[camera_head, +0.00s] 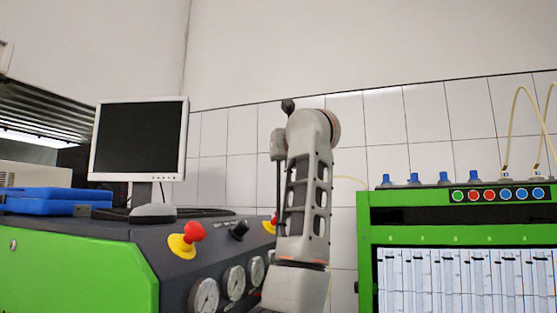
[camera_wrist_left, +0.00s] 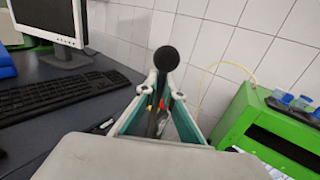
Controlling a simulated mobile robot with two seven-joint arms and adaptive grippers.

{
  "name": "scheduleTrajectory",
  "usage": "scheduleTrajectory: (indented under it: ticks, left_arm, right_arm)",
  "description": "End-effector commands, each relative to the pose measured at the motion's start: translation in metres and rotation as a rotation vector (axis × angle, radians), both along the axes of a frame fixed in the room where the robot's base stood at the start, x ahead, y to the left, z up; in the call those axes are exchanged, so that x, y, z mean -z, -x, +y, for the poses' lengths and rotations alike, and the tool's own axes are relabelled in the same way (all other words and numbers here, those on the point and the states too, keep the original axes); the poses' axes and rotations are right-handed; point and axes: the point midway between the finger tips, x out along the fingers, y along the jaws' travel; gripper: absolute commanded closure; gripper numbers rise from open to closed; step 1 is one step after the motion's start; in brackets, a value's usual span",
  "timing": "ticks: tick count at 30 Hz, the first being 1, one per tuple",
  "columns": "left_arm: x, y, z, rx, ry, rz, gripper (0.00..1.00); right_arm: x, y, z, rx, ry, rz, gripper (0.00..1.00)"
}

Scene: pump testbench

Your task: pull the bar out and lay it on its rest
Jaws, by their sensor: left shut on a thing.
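The bar shows in the left wrist view as a dark rod (camera_wrist_left: 153,118) with a round black knob (camera_wrist_left: 166,57) at its end. My left gripper (camera_wrist_left: 165,88), with teal and white fingers, is shut on the bar, and the knob stands out past the fingertips. In the head view the black knob (camera_head: 288,105) shows just above my grey arm, which rises in the middle and hides most of the gripper. I cannot make out the bar's socket or its rest. My right gripper is not in view.
A green bench with a monitor (camera_head: 138,140), a blue case (camera_head: 52,200), a red-and-yellow emergency button (camera_head: 188,238) and gauges (camera_head: 204,295) stands left. A green test machine (camera_head: 366,245) with blue-capped fittings stands right. A keyboard (camera_wrist_left: 62,92) lies left of the gripper.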

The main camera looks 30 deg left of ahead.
Motion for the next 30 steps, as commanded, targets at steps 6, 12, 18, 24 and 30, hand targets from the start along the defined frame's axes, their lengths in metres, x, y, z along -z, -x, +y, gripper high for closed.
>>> scheduleTrajectory:
  ticks: [6, 12, 18, 24, 30]
  left_arm:
    - [-0.004, 0.001, 0.000, 0.000, -0.001, -0.002, 1.00]
    - [-0.014, 0.001, 0.000, 0.000, -0.001, -0.002, 1.00]
    - [-0.022, 0.001, 0.000, 0.000, 0.000, -0.003, 1.00]
    - [-0.030, 0.001, 0.000, 0.000, -0.001, -0.002, 1.00]
    - [-0.031, 0.000, 0.000, 0.000, -0.001, -0.002, 1.00]
  right_arm:
    - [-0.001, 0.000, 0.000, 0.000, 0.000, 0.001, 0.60]
    - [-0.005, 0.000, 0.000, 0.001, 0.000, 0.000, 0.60]
    - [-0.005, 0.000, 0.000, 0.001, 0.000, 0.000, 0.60]
    - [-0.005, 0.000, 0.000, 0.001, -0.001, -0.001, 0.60]
    - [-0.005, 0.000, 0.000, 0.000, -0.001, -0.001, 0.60]
